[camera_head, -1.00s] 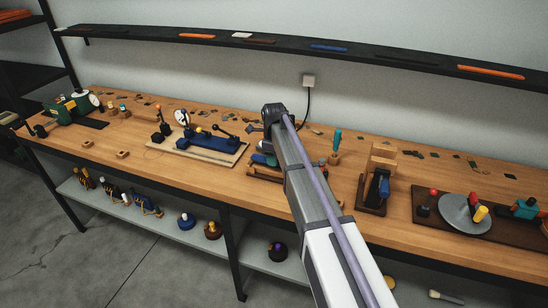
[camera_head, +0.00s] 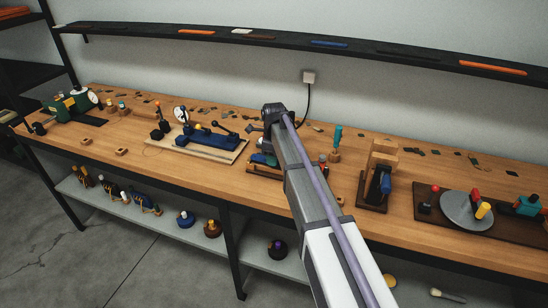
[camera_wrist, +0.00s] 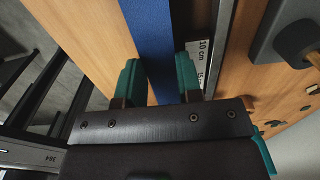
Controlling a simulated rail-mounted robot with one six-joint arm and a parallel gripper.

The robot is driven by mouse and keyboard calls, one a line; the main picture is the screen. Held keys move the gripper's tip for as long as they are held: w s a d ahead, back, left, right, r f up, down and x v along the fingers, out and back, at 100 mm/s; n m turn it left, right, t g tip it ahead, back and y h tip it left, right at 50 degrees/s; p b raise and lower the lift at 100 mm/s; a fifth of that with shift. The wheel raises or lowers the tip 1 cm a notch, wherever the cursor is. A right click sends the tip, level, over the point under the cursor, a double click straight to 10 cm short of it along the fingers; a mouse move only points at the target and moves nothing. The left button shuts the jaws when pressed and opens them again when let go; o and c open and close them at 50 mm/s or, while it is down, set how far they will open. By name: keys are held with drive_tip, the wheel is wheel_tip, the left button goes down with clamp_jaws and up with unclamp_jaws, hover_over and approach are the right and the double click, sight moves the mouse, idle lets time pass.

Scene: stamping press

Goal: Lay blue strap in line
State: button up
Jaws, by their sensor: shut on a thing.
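The blue strap (camera_wrist: 150,45) runs from the top of the wrist view down between the two teal fingers of my gripper (camera_wrist: 158,88). The fingers are shut on its edges. The strap lies lengthwise beside a dark grey strip (camera_wrist: 192,25), with wood showing on its left. I cannot tell whether it touches the surface below. Its near end is hidden by my gripper body. In the head view my arm covers most of the gripper and the work spot.
A ruler-like label (camera_wrist: 197,55) marked in cm stands right of the strap. On the bench, a blue tool on a pale board (camera_head: 211,140) is left of my arm and a wooden stand (camera_head: 378,178) is right. A shelf (camera_head: 280,40) with coloured strips runs above.

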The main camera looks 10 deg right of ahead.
drive_tip(key=shift+f+b, duration=0.95)
drive_tip(key=shift+f, duration=0.1)
drive_tip(key=o, duration=0.9)
drive_tip(key=shift+c, duration=0.9)
wheel_tip(320, 180, up, 7)
drive_tip(key=p, duration=0.7)
drive_tip(key=shift+r, duration=0.2)
drive_tip(key=shift+f, duration=0.15)
